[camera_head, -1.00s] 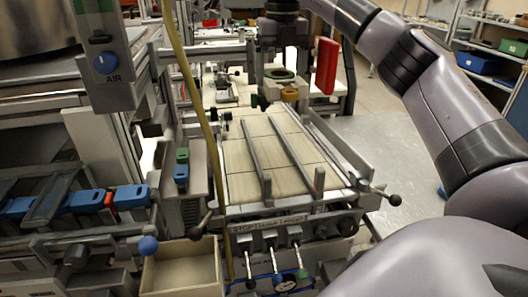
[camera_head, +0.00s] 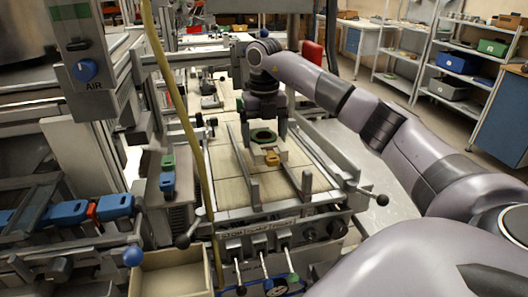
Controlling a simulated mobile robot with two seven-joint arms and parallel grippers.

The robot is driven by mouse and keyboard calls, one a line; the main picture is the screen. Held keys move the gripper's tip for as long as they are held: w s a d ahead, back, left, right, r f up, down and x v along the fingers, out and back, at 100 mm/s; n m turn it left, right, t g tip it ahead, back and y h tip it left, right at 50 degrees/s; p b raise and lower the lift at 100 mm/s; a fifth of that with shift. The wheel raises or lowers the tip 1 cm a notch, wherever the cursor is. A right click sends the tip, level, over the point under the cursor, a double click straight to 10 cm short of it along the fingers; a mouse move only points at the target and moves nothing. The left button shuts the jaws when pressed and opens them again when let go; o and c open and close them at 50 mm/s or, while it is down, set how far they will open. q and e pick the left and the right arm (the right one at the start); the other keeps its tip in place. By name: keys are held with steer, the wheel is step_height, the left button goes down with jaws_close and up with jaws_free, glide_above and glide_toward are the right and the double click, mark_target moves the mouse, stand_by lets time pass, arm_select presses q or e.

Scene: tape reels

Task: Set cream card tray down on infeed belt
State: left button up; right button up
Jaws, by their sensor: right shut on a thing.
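The cream card tray (camera_head: 259,150) is small and pale, with a dark green ring (camera_head: 263,136) on it and a yellow piece (camera_head: 272,158) at its near side. My right gripper (camera_head: 264,130) points down from above and is shut on the tray. The tray is low over the pale infeed belt (camera_head: 225,168), between two grey guide rails (camera_head: 247,165). I cannot tell whether its underside touches the belt. The gripper fingers partly cover the tray. My left gripper is not in view.
A bar handle with a dark knob (camera_head: 382,199) sticks out at the belt's right. An open cream box (camera_head: 172,275) and levers stand at the front. A yellow hose (camera_head: 190,130) hangs left of the belt. Bare belt lies in front of the tray.

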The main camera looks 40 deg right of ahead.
steer(key=shift+f, duration=2.6)
steer(key=shift+f, duration=0.45)
steer(key=o, duration=1)
steer(key=shift+s+f, duration=0.1)
step_height(320, 180, up, 13)
steer(key=shift+r, duration=0.1)
